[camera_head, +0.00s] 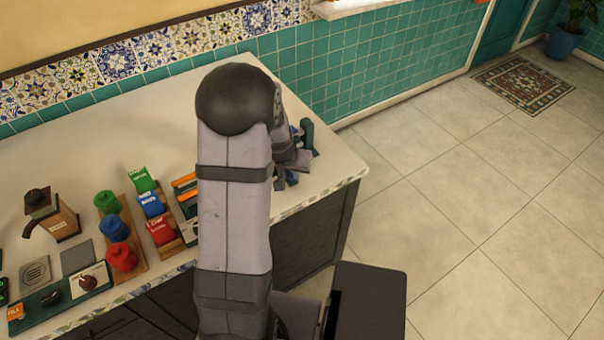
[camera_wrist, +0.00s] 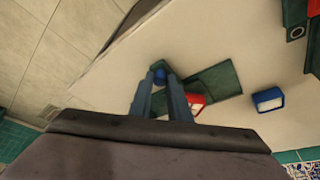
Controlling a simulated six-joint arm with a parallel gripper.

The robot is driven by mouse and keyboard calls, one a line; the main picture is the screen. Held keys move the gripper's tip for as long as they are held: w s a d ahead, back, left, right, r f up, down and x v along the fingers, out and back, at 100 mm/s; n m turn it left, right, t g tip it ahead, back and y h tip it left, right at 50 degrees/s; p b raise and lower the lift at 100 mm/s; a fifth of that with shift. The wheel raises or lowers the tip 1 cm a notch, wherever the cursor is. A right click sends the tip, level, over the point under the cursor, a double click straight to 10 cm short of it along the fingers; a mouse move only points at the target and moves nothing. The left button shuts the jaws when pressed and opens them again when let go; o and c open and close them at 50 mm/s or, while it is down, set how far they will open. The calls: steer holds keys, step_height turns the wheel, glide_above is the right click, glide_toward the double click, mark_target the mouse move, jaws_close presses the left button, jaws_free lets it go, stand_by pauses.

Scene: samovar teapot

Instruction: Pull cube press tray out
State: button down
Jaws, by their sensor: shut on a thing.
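A flat dark green piece, which looks like the cube press tray (camera_wrist: 218,80), extends from near the fingers to the right. A red block with a white face (camera_wrist: 195,103) is beside the right finger, partly hidden by it. In the head view, my arm hides most of the gripper; a green upright part, apparently of the press (camera_head: 307,134), shows at the counter's right end.
A blue block with a white face (camera_wrist: 268,98) lies on the pale counter (camera_wrist: 240,123). Green parts with red (camera_wrist: 294,12) show at the wrist view's upper right. In the head view, cups (camera_head: 107,202), coloured packets (camera_head: 151,204) and a brown pot (camera_head: 50,215) stand left of my arm.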

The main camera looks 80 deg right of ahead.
steer(key=w+a+b, duration=0.3)
steer(key=shift+w+f+b, duration=0.1)
steer(key=shift+w+b, duration=0.05)
steer(key=shift+b, duration=0.25)
steer(key=shift+w+a, duration=0.2)
steer(key=shift+a, duration=0.05)
steer(key=shift+r, duration=0.2)
steer(key=c, duration=1.7)
jaws_free()
steer(key=shift+o, duration=0.2)
steer(key=v, duration=0.7)
steer(key=shift+a+r, duration=0.1)
steer(key=shift+a, duration=0.05)
